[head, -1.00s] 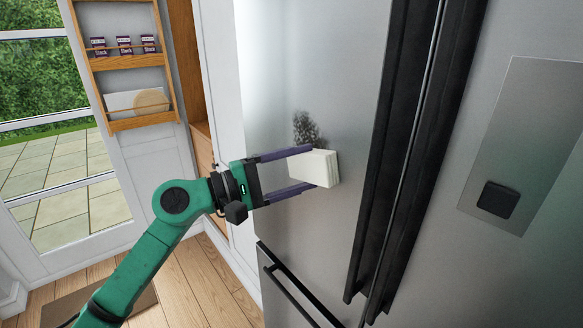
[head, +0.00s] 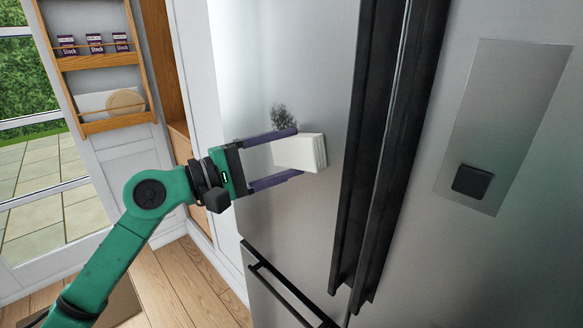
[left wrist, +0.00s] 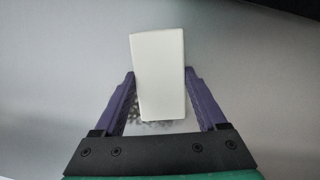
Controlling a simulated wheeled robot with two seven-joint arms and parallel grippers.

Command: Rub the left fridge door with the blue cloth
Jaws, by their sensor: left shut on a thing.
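My left gripper (head: 285,155) is shut on a pale cream, block-like folded cloth (head: 308,153); no blue cloth shows. The cloth is at the left fridge door (head: 310,60), a grey steel panel; I cannot tell whether it touches the door. A dark speckled smudge (head: 284,117) is on the door just above the upper finger, and its lower part may be hidden. In the left wrist view the cloth (left wrist: 158,75) stands between the two purple fingers, with faint dark specks (left wrist: 150,122) on the door behind it. My right gripper is not in view.
Two long black vertical handles (head: 385,150) stand right of the cloth. A black drawer handle (head: 285,290) is below. The right door has a panel with a black square (head: 471,181). A wooden rack (head: 95,60) with boxes hangs at left.

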